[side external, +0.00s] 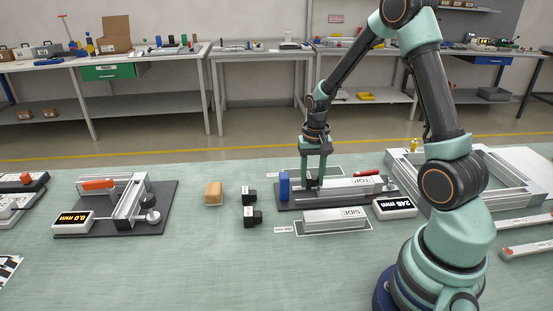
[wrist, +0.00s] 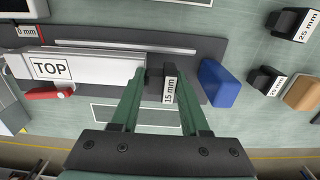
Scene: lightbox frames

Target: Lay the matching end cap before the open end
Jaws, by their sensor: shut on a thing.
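My gripper (wrist: 166,72) is shut on a small black end cap (wrist: 169,88) labelled 15 mm. In the side external view my gripper (side external: 313,184) is low over the dark fixture base. The silver profile marked TOP (wrist: 92,66) lies on that base and also shows in the side external view (side external: 345,185). The held cap is just beside the profile's end, on the blue block's side; I cannot tell whether they touch.
A blue block (wrist: 219,82) stands at the fixture's end, close to the cap. A red clamp handle (wrist: 48,94) is beside the profile. A profile marked SIDE (side external: 335,217), a display reading 248 mm (side external: 394,207) and a wooden block (side external: 213,193) are nearby.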

